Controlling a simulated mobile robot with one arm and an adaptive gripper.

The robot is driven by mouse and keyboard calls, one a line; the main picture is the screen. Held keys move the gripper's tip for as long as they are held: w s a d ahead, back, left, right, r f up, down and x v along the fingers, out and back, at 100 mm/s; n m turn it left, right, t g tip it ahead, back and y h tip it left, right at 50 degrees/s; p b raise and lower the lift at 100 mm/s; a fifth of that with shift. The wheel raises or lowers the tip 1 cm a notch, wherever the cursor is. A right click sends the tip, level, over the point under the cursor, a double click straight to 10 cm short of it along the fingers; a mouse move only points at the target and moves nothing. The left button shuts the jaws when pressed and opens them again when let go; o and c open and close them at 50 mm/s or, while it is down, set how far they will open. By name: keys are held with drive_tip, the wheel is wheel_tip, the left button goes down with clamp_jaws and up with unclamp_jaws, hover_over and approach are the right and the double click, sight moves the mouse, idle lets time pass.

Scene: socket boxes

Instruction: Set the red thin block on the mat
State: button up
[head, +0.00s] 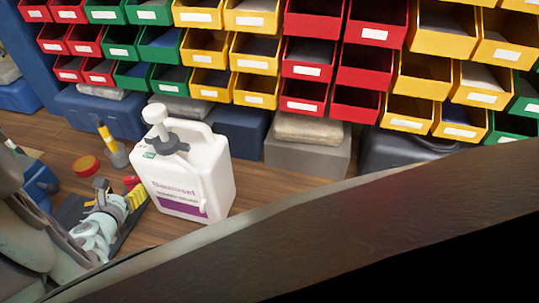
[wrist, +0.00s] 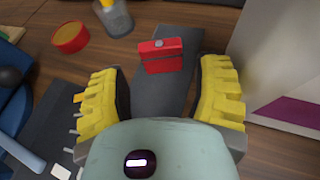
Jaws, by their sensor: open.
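The red thin block (wrist: 161,55) shows in the wrist view just beyond my fingertips, with a small grey piece on its top edge. In the head view a small red patch (head: 131,179) beside the gripper appears to be the same block. My gripper (wrist: 158,75) is open, its yellow ridged fingers apart on either side of the picture with nothing between them. A dark grey flat surface, apparently the mat (wrist: 160,102), lies below the fingers and reaches under or behind the block; I cannot tell whether they touch. The gripper also shows in the head view (head: 132,194).
A large white jug (head: 195,175) stands close to the right of the gripper. A round red-and-yellow tub (head: 86,164) and a grey cup with a yellow handle (head: 115,152) stand behind. Racks of coloured bins (head: 258,52) fill the back. Some wooden tabletop (head: 255,185) is bare.

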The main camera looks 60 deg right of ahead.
drive_tip(key=v, duration=0.6)
drive_tip(key=shift+a, duration=0.25)
drive_tip(key=shift+s+r, duration=0.15)
